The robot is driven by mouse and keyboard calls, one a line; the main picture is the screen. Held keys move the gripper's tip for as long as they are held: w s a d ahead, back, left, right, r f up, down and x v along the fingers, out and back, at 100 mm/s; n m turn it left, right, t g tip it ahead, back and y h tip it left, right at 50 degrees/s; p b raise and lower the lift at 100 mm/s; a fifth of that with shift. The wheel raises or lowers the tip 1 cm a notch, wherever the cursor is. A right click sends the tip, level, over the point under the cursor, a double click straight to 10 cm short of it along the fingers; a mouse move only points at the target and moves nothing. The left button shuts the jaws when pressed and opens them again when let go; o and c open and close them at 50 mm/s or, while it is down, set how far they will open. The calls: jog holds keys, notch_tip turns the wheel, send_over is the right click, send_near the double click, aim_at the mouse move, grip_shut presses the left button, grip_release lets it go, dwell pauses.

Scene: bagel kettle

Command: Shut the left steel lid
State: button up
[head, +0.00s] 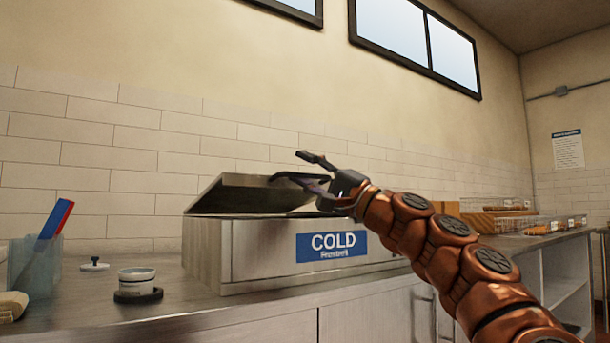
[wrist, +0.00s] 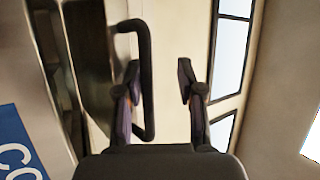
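The left steel lid (head: 255,195) sits raised and tilted on the steel cold box (head: 262,245), with a dark gap under its edge. In the wrist view the lid (wrist: 90,50) fills the left, with a black bar handle (wrist: 149,80) standing off it. My gripper (head: 286,167) is at the lid's right end, above the box. Its fingers (wrist: 160,80) are apart with nothing clamped. In the wrist view the handle's bar appears between the fingers, close beside the left one. I cannot tell whether they touch. The right part of the box top is hidden behind my arm.
On the counter left of the box are a white cup on a dark base (head: 137,284), a small white knobbed thing (head: 95,264) and a clear holder (head: 35,265) with a red-and-blue item. Trays of baked goods (head: 550,224) stand far right.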

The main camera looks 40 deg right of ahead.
jog(key=shift+f, duration=0.1)
jog(key=s+d+f+b, duration=0.1)
jog(key=s+d+f, duration=0.1)
jog(key=s+f, duration=0.2)
notch_tip(320, 180, down, 3)
jog(key=shift+d+f, duration=0.15)
jog(key=shift+d, duration=0.25)
dwell(0.8)
jog(key=shift+c, duration=0.3)
